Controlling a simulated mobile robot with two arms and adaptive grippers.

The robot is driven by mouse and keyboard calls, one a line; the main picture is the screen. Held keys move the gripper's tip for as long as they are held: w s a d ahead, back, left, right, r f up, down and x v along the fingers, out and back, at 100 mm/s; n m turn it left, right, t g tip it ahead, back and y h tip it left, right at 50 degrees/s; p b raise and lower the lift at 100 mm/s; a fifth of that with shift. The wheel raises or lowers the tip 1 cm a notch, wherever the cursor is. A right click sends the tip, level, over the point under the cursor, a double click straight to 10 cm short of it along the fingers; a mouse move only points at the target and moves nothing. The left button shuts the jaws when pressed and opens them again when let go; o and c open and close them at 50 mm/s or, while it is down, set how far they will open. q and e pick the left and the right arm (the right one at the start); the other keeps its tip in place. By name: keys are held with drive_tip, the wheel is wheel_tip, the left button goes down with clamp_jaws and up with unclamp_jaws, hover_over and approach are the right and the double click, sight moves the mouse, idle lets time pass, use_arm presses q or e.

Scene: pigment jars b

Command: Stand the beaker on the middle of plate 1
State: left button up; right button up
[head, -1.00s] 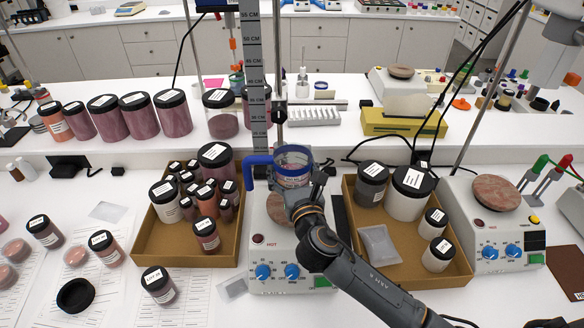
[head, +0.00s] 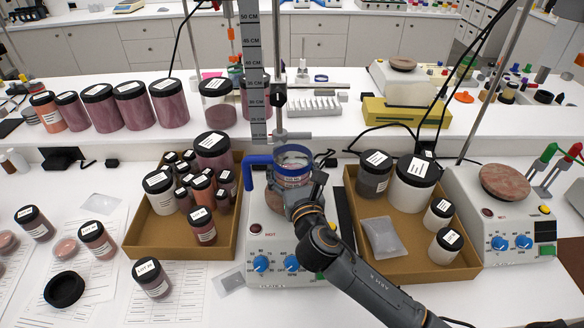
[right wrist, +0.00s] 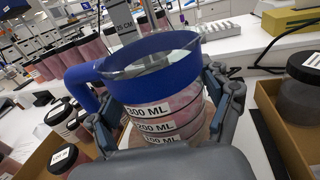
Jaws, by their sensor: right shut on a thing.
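The beaker (head: 292,160) is clear, with a blue rim and a blue handle on its left. It is upright in the head view. My right gripper (head: 298,188) is shut around its sides. The right wrist view shows the beaker (right wrist: 165,100) between both fingers, with 300, 200 and 100 ML labels. Plate 1 (head: 262,282) is the white hotplate with blue knobs in the middle. The beaker and gripper hide most of its round top, so I cannot tell whether the beaker touches it. My left gripper is not in view.
A cardboard tray of jars (head: 150,246) stands left of plate 1, and another tray (head: 425,268) stands right. A second hotplate (head: 517,245) is at the far right. A ruler stand (head: 252,80) rises behind the beaker. Loose jars and papers lie at the left.

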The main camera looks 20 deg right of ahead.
drive_tip(key=shift+f+b, duration=0.3)
drive_tip(key=shift+f, duration=0.2)
drive_tip(key=o, duration=1.6)
drive_tip(key=shift+o, duration=0.2)
drive_tip(key=shift+f, duration=0.1)
drive_tip(key=s+a, duration=0.1)
drive_tip(key=s, duration=1.1)
